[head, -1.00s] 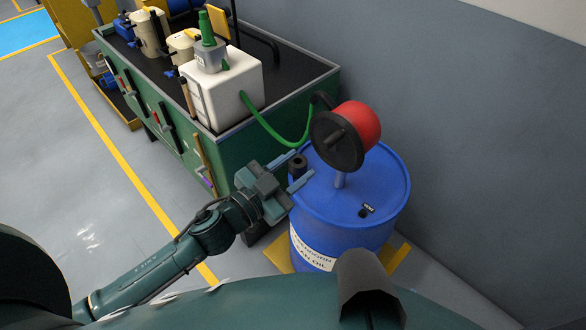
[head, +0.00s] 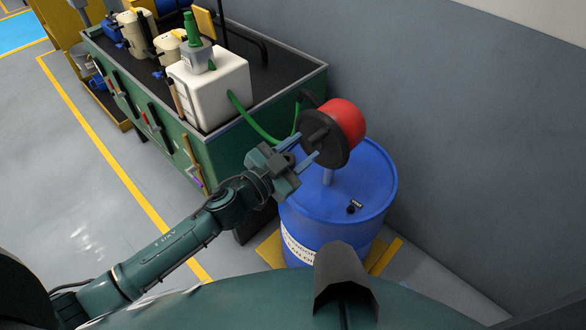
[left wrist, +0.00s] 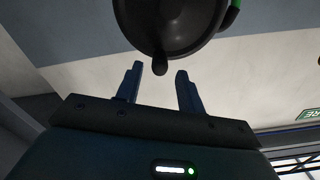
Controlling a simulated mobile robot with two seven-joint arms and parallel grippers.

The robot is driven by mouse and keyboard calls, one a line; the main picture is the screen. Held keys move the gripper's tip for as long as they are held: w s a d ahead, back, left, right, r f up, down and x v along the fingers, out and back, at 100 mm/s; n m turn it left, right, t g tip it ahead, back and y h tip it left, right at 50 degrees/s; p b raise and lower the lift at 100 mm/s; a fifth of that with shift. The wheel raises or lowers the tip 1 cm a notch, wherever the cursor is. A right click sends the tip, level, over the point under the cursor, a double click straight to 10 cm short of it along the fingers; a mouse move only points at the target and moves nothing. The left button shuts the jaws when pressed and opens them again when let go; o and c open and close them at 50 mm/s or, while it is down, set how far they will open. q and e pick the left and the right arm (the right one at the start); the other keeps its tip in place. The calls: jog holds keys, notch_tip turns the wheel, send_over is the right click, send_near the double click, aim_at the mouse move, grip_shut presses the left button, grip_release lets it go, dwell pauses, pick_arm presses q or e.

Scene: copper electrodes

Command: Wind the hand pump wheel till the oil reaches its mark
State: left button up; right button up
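The pump's dark wheel (head: 335,152) faces me on a red round body (head: 346,120) above the blue drum (head: 372,188). The wheel also fills the top of the left wrist view (left wrist: 185,20), with a short dark handle knob (left wrist: 159,68) at its lower edge. My left gripper (head: 308,149) is at the wheel's lower left. Its fingers are apart, and in the left wrist view (left wrist: 158,78) the knob shows between and just beyond the fingertips, with no visible contact. An oil level and its mark cannot be made out. My right gripper is not in view.
A green bench (head: 228,150) stands left of the drum, with a white tank (head: 210,90) on it. A green hose (head: 252,120) runs from the tank toward the pump. The grey wall (head: 450,130) is close on the right. Open floor (head: 80,190) lies to the left.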

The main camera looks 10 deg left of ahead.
pick_arm(q)
jog(key=shift+x, duration=1.1)
jog(key=shift+w+d, duration=0.2)
jog(key=shift+w, duration=0.05)
jog(key=c, duration=0.8)
